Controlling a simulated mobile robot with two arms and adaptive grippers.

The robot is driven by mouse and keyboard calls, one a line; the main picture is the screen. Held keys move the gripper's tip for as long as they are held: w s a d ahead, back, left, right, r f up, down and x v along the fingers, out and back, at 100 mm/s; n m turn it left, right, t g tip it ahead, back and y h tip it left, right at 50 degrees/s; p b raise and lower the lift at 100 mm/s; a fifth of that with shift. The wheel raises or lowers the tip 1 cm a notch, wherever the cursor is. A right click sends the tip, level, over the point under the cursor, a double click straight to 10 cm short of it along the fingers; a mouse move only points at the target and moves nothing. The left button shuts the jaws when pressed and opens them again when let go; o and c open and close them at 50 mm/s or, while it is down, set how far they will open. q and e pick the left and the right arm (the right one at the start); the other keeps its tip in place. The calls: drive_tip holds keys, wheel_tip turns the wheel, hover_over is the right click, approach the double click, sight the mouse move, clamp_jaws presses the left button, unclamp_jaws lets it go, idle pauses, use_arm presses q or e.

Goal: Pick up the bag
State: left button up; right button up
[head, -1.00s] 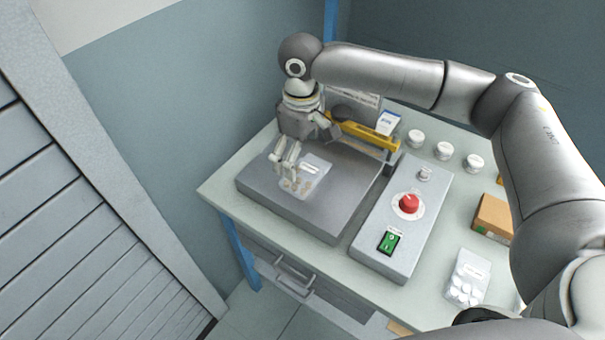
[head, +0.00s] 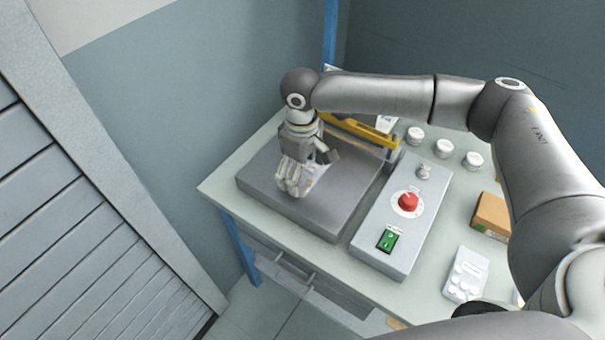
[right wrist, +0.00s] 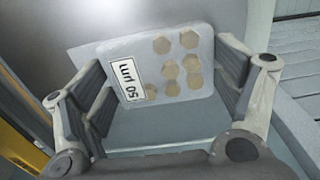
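A clear flat bag (right wrist: 178,72) with several tan discs and a white "50 µm" label lies on a grey flat plate (head: 262,184). In the head view the bag is mostly hidden behind my right gripper (head: 291,188). My right gripper is low over the plate, pointing down. In the right wrist view its two fingers (right wrist: 163,75) are spread apart, one on each side of the bag, with the bag's face between them. I cannot tell whether the fingertips touch the bag. My left gripper is not in view.
A yellow bar (head: 360,130) stands behind the plate. A grey control box (head: 385,250) with a red knob (head: 408,202) and green switch is to the right. White jars (head: 443,149), a cardboard box (head: 491,215) and another bag with white discs (head: 466,273) lie farther right.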

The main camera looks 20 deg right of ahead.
drive_tip(key=c, duration=0.3)
drive_tip(key=shift+r, duration=0.15)
